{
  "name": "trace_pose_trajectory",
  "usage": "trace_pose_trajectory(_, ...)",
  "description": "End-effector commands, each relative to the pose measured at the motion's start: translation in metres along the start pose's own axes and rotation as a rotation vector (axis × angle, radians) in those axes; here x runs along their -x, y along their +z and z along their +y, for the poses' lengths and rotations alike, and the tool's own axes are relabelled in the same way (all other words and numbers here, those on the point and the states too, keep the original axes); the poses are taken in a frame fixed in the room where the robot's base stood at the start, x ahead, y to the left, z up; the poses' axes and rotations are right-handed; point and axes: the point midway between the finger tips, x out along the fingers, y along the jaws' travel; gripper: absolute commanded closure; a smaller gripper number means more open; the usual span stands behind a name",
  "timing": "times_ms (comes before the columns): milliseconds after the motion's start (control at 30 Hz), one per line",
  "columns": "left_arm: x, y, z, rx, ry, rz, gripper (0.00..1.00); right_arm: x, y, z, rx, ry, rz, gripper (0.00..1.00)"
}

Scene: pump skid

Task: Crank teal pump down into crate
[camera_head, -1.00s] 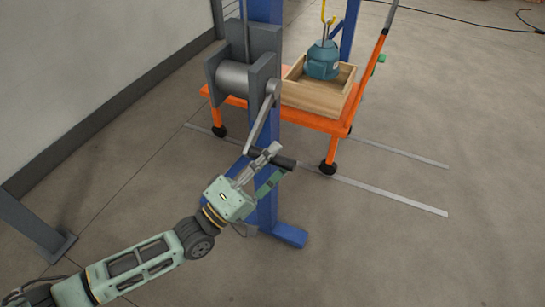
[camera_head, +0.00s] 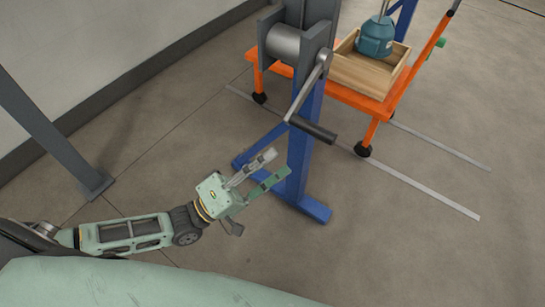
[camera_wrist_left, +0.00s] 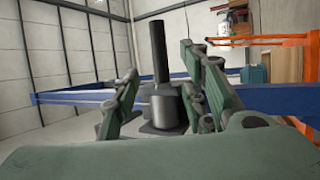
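The teal pump (camera_head: 375,38) hangs upright from a rod at the open wooden crate (camera_head: 368,77), over its back part. I cannot tell whether it touches the crate floor. The grey winch drum (camera_head: 284,43) sits on a blue post, with its crank arm slanting down to a black handle (camera_head: 312,130). My left gripper (camera_head: 269,170) is open and empty, below and left of the handle and apart from it. In the left wrist view the black handle (camera_wrist_left: 160,60) shows beyond and between the spread fingers. My right gripper is not in view.
The crate stands on an orange cart (camera_head: 395,95) with black wheels, behind the blue winch post (camera_head: 300,165). A grey post (camera_head: 45,125) stands at the left near the wall.

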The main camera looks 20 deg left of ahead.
Motion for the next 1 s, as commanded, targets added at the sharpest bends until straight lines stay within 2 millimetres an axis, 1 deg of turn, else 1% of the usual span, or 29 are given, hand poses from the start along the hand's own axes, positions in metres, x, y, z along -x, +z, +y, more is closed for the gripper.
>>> trace_pose_trajectory(67, 0.000, 0.000, 0.000, 0.000, 0.000, 0.000, 0.62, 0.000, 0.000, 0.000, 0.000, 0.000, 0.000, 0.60)
trace_pose_trajectory(133, -0.002, 0.004, 0.003, -0.005, 0.000, -0.003, 0.68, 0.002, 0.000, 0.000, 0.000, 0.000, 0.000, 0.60)
trace_pose_trajectory(167, -0.004, 0.009, 0.006, -0.013, 0.000, -0.007, 0.71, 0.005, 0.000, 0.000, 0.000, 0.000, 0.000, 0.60)
trace_pose_trajectory(233, -0.012, 0.030, 0.018, -0.054, -0.004, -0.023, 0.77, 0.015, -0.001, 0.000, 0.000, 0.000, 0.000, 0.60)
trace_pose_trajectory(267, -0.016, 0.042, 0.025, -0.085, -0.008, -0.032, 0.79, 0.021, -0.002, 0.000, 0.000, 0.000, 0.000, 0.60)
trace_pose_trajectory(300, -0.024, 0.060, 0.038, -0.141, -0.014, -0.045, 0.83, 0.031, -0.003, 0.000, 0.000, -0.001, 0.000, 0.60)
trace_pose_trajectory(333, -0.030, 0.074, 0.050, -0.194, -0.020, -0.052, 0.86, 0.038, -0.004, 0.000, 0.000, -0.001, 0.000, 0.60)
trace_pose_trajectory(367, -0.036, 0.087, 0.062, -0.257, -0.029, -0.058, 0.88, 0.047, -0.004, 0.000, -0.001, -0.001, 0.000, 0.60)
trace_pose_trajectory(400, -0.044, 0.101, 0.078, -0.356, -0.048, -0.060, 0.92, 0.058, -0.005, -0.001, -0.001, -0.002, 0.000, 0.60)
trace_pose_trajectory(433, -0.049, 0.108, 0.090, -0.437, -0.068, -0.058, 0.94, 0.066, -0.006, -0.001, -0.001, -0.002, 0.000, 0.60)
trace_pose_trajectory(500, -0.059, 0.115, 0.114, -0.640, -0.138, -0.048, 1.00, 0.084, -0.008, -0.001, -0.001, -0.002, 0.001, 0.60)
trace_pose_trajectory(567, -0.062, 0.110, 0.129, -0.816, -0.222, -0.039, 1.00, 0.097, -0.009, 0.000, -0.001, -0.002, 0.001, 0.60)
trace_pose_trajectory(600, -0.061, 0.104, 0.136, -0.924, -0.289, -0.038, 1.00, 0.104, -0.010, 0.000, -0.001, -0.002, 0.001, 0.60)
trace_pose_trajectory(667, -0.056, 0.090, 0.144, -1.072, -0.394, -0.042, 1.00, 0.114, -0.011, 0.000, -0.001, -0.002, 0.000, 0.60)
trace_pose_trajectory(733, -0.046, 0.074, 0.150, -1.211, -0.512, -0.057, 1.00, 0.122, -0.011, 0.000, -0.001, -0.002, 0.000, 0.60)
trace_pose_trajectory(800, -0.036, 0.061, 0.152, -1.310, -0.608, -0.078, 1.00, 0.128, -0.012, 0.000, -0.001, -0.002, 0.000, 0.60)
trace_pose_trajectory(900, -0.026, 0.050, 0.153, -1.388, -0.687, -0.101, 1.00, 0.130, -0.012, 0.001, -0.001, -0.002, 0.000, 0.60)
trace_pose_trajectory(1000, -0.025, 0.046, 0.151, -1.412, -0.709, -0.108, 1.00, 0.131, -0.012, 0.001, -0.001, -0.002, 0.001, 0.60)
